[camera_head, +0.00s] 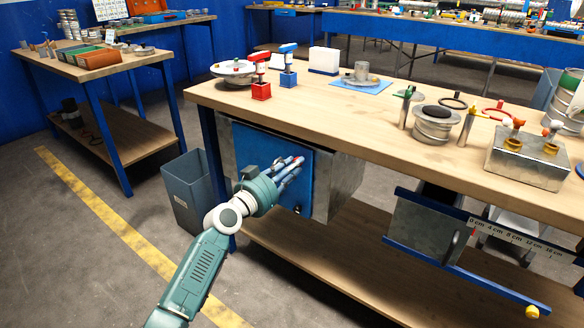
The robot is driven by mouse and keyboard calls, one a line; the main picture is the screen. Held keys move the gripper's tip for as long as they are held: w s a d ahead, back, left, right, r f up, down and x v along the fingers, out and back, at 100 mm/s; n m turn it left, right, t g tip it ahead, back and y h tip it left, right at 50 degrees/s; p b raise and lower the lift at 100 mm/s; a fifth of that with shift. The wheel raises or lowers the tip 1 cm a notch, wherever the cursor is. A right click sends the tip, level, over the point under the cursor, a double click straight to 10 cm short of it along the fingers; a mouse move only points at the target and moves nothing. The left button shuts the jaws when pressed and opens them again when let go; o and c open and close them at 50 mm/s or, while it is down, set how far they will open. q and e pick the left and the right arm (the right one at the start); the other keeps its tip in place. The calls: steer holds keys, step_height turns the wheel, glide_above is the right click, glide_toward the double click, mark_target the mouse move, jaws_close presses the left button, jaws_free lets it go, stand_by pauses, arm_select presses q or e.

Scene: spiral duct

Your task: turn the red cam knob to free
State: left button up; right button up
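My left gripper (289,174) reaches in from the lower left, in front of the blue door (321,190) of a metal cabinet under the workbench. Its fingers point right towards the upper part of the door. A small red spot shows at the fingertips, but I cannot tell whether it is the red cam knob or whether the fingers touch it. The fingers hide part of the door, and their gap is not clear. A small dark round part (297,209) is on the door below the fingers. My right gripper is not in view.
The workbench top (400,110) carries a red stand (261,85), a blue stand (288,72), a metal box with brass fittings (525,160) and duct parts. A grey bin (186,190) stands left of the cabinet. A metal drawer unit (428,225) hangs to the right.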

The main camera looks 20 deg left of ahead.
arm_select(q)
steer(key=shift+f, duration=0.15)
jaws_close()
steer(key=shift+n, duration=0.4)
steer(key=shift+s+d+f+n+p, duration=0.1)
steer(key=shift+n+p, duration=0.4)
steer(key=shift+n, duration=3.4)
steer(key=shift+d+f+n+p, duration=0.1)
steer(key=shift+n+p, duration=0.35)
steer(key=shift+n, duration=3.45)
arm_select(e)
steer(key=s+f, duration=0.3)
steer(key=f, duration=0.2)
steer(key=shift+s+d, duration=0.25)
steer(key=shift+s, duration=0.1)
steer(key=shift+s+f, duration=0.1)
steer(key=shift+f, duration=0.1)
